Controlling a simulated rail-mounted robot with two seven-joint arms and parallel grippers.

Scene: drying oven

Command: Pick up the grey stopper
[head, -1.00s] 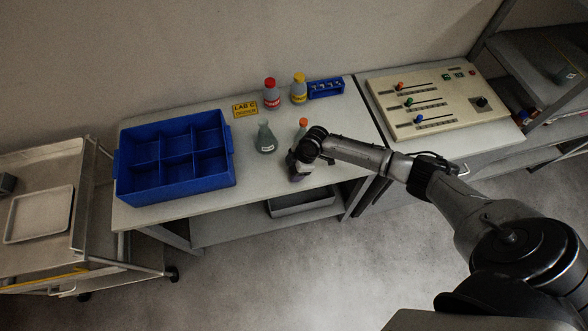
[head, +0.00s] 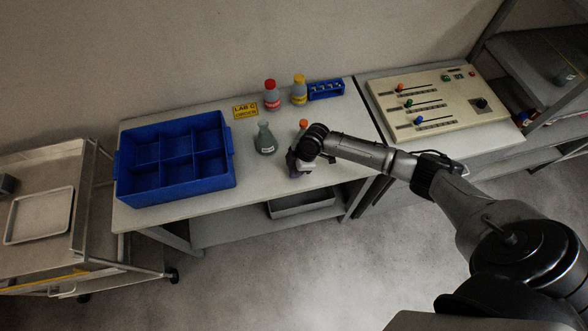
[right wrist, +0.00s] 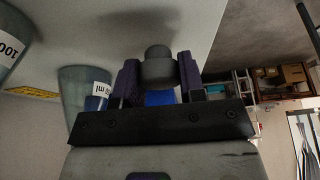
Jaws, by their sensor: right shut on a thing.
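The grey stopper (right wrist: 159,67) sits between the two purple-grey fingers of my right gripper in the right wrist view. It has a narrower round end and a wider collar. My right gripper (head: 294,169) is shut on it, over the front part of the white table in the head view. The arm and gripper hide the stopper in the head view. The wrist view shows the table surface close to the stopper, with a dark shadow there; I cannot tell whether they touch. My left gripper is not in view.
A grey-green flask (head: 265,141) and an orange-capped bottle (head: 303,125) stand near the gripper. Red-capped (head: 271,97) and yellow-capped (head: 299,91) bottles and a small blue rack (head: 326,89) stand behind. A blue divided crate (head: 177,189) is left; a control panel (head: 440,100) is right.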

